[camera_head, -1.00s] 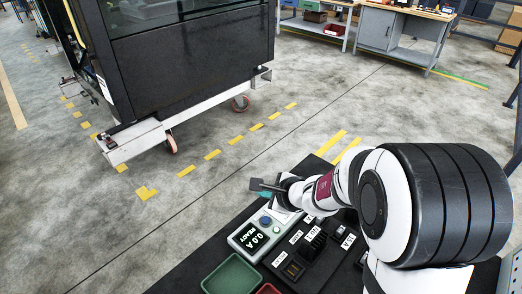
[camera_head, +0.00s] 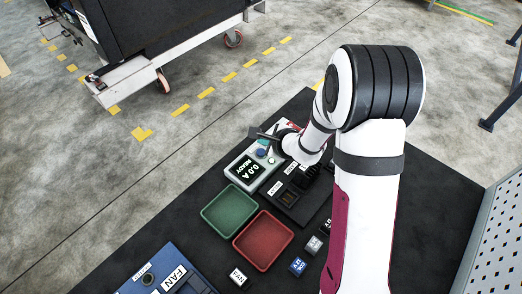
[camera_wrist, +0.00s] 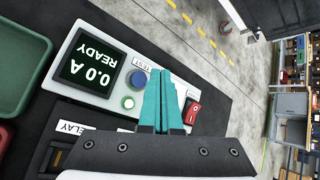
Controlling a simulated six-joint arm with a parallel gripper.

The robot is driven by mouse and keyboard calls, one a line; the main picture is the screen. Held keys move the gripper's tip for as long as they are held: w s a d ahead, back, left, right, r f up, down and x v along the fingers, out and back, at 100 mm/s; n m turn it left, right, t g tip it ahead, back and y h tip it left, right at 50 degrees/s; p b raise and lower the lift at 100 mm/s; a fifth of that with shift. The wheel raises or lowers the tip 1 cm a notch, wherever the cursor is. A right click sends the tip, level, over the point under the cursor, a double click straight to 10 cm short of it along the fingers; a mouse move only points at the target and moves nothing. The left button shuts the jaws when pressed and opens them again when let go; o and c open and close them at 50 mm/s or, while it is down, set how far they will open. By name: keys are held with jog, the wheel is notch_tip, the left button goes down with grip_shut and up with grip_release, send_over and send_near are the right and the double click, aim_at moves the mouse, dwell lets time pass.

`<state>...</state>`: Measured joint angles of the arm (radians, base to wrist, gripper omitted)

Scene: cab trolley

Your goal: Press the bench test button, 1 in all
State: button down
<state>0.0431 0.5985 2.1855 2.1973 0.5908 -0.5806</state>
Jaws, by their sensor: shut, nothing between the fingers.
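The bench test unit (camera_head: 243,170) is a pale box on the dark bench, its screen showing 0.0 A READY. Its blue round button (camera_wrist: 138,79) sits beside the TEST label in the wrist view; it also shows in the head view (camera_head: 261,154). A small pale green round part (camera_wrist: 128,102) and a red rocker switch (camera_wrist: 192,112) are on the same panel. My gripper (camera_wrist: 160,74) is shut and empty, its teal fingers over the panel between the blue button and the red switch. It appears apart from the button; exact height cannot be told.
A green tray (camera_head: 204,212) and a red tray (camera_head: 237,242) lie beside the unit. A black relay socket block (camera_head: 289,207) adjoins it. Several small labelled blocks and a blue FAN box (camera_head: 150,270) are on the bench. A trolley (camera_head: 115,92) stands on the floor beyond.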

aim_at(260, 148)
jog(key=shift+f, duration=1.25)
dwell(1.1)
jog(key=shift+f, duration=0.4)
jog(key=shift+f, duration=0.5)
dwell(0.7)
jog(key=shift+r, duration=0.95)
jog(key=shift+r, duration=2.5)
